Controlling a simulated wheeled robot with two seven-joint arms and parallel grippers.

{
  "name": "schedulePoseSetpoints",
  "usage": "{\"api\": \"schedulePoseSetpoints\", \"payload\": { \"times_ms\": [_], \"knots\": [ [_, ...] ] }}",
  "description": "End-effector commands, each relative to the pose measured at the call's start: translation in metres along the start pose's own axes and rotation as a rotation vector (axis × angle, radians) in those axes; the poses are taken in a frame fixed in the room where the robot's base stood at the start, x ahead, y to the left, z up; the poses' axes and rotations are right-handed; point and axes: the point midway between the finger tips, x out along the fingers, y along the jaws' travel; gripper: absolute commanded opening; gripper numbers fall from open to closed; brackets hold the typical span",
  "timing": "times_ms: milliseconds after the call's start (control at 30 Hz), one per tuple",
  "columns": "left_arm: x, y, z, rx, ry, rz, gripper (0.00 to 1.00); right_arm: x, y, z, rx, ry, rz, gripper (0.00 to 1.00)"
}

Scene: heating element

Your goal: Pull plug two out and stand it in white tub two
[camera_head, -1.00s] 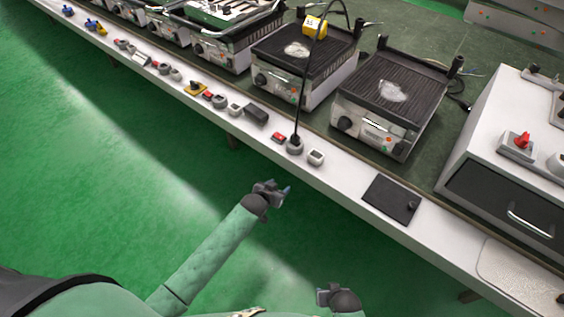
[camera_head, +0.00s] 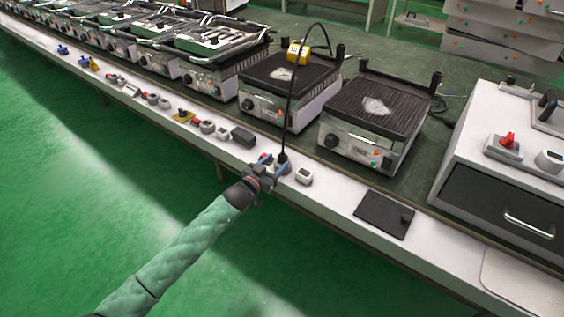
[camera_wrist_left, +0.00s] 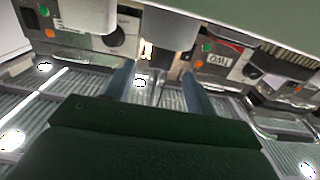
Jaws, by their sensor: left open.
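A black plug (camera_head: 283,157) with a long black cord stands upright in a round grey-white holder on the front ledge. My left gripper (camera_head: 274,165) is open at this plug, its fingertips on either side of it. Whether they touch it, I cannot tell. The gripper hides part of the holder. A small white tub (camera_head: 303,176) with a dark opening stands just right of the plug. In the left wrist view a dark upright shape (camera_wrist_left: 160,62) shows between the open fingers, probably the plug. No number is readable on plug or tub. My right gripper is out of view.
Several small holders and blocks line the ledge to the left, including a dark block (camera_head: 243,136). A black plate (camera_head: 384,214) lies to the right. Grills (camera_head: 372,120) stand behind. The cord rises past a yellow block (camera_head: 298,52).

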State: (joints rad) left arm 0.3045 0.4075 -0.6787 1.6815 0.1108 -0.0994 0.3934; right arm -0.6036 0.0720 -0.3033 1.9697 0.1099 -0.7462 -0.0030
Motion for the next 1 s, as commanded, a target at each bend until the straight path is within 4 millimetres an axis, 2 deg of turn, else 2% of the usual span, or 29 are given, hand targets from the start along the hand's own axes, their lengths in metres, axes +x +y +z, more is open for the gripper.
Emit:
{"api": "schedulePoseSetpoints", "payload": {
  "times_ms": [267,533,867,1000],
  "knots": [
    [0.026,0.0,-0.003,0.001,0.0,-0.001,0.55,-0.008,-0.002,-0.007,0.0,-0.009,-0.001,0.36],
    [0.061,0.0,-0.004,-0.001,0.0,-0.001,0.55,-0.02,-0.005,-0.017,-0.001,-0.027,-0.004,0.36],
    [0.068,0.0,-0.003,0.0,-0.001,-0.001,0.55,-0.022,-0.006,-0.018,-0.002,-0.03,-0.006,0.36],
    [0.068,0.0,-0.003,0.0,-0.001,-0.001,0.32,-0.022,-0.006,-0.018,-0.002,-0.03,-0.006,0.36]
  ]
}}
